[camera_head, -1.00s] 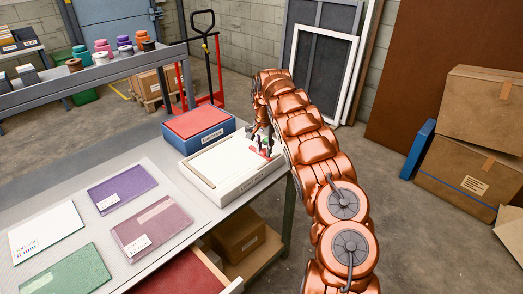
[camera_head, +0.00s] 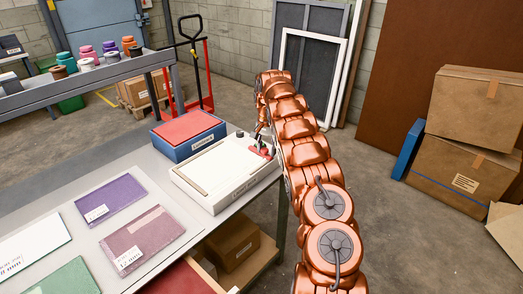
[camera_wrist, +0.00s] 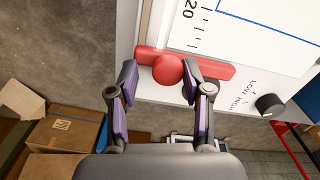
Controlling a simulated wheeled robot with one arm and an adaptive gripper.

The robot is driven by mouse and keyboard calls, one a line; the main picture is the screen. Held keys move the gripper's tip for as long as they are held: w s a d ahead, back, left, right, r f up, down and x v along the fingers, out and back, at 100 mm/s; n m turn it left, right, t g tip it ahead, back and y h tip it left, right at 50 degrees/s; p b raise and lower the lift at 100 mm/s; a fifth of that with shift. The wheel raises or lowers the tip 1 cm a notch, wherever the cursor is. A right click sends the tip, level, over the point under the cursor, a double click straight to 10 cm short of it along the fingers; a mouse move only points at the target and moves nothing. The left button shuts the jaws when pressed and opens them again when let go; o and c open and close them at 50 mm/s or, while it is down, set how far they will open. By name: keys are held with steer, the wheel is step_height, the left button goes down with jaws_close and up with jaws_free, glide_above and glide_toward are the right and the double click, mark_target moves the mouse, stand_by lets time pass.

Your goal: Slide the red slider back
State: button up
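The red slider (camera_wrist: 214,70) is a flat red bar with a round red knob (camera_wrist: 168,70) in the wrist view. It lies across the edge of a white press (camera_head: 205,200), beside a sheet with a printed scale. It shows small and partly hidden in the head view (camera_head: 260,153), at the press's right end. My gripper (camera_wrist: 158,80) is open, with one finger on each side of the knob. The right fingertip is close to the knob, and a gap shows at the left finger. I cannot tell whether either finger touches it.
A black dial (camera_wrist: 269,104) marked low and high sits on the press's edge. A blue box with a red top (camera_head: 188,130) stands just behind the press. Coloured sheets lie on the table to the left. Cardboard boxes (camera_head: 465,160) stand at the right, with open floor between.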

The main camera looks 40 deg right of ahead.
mark_target(266, 149)
steer(key=shift+o, duration=0.6)
steer(key=shift+w+a, duration=0.1)
steer(key=shift+r, duration=0.2)
steer(key=shift+w+r, duration=0.1)
steer(key=shift+r, duration=0.25)
step_height(266, 149, up, 6)
steer(key=shift+f, duration=0.1)
steer(key=shift+r, duration=0.35)
